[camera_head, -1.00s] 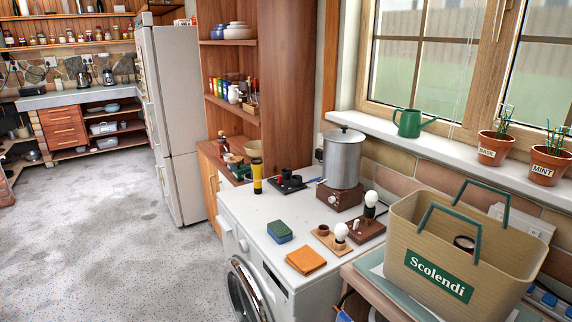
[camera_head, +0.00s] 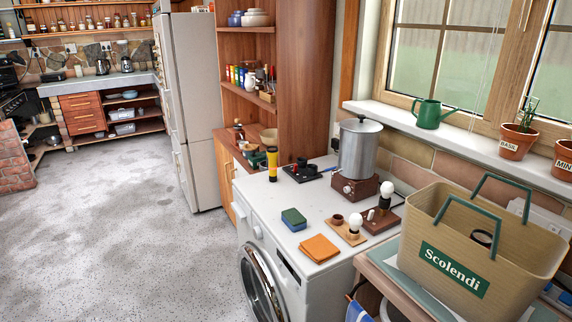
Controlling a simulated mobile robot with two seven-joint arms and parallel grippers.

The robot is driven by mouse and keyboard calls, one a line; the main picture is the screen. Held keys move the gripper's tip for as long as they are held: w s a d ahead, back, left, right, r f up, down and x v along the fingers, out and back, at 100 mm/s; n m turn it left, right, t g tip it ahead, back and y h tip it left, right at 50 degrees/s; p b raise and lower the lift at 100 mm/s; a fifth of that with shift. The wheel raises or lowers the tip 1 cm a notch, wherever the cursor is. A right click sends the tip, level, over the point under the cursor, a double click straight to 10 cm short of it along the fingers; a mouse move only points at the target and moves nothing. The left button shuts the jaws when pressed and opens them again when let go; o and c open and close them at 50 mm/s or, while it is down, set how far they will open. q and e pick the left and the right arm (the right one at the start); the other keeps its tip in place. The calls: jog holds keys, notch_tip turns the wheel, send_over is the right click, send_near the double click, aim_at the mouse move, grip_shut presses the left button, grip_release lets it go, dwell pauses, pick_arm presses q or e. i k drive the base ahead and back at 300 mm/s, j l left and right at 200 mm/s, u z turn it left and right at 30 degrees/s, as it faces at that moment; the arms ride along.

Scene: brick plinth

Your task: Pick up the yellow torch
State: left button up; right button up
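The yellow torch (camera_head: 272,164) stands upright near the far left corner of the white washing machine top (camera_head: 285,193). It has a yellow body with black parts. A black item (camera_head: 302,171) lies just to its right. Neither of my grippers shows in the head view.
On the washing machine are a green and blue sponge (camera_head: 293,219), an orange cloth (camera_head: 319,248), bulbs on wooden bases (camera_head: 356,225) and a metal pot on a brown base (camera_head: 359,150). A Scolendi basket (camera_head: 452,268) stands at right. The floor (camera_head: 130,230) at left is clear.

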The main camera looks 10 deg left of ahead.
aim_at(272, 151)
jog(key=i+j+z, duration=0.1)
jog(key=z, duration=1.1)
jog(key=j+z, duration=0.35)
jog(key=k+j+z, duration=0.1)
jog(key=j+z, duration=0.3)
jog(key=j, duration=0.15)
jog(key=k+j+z, duration=0.15)
jog(key=j, duration=0.2)
jog(key=j+z, duration=0.15)
jog(key=j, duration=0.25)
jog(key=k+j+z, duration=0.15)
jog(key=j, duration=0.15)
jog(key=k+j+z, duration=0.1)
jog(key=j, duration=0.25)
jog(key=k+j+z, duration=0.15)
jog(key=j, duration=0.15)
jog(key=k+j, duration=0.2)
jog(key=j, duration=0.2)
jog(key=k+j, duration=0.2)
jog(key=j, duration=0.25)
jog(key=k+j+z, duration=0.1)
jog(key=j, duration=0.3)
jog(key=k+j, duration=0.35)
jog(key=j+z, duration=0.05)
jog(key=j, duration=0.05)
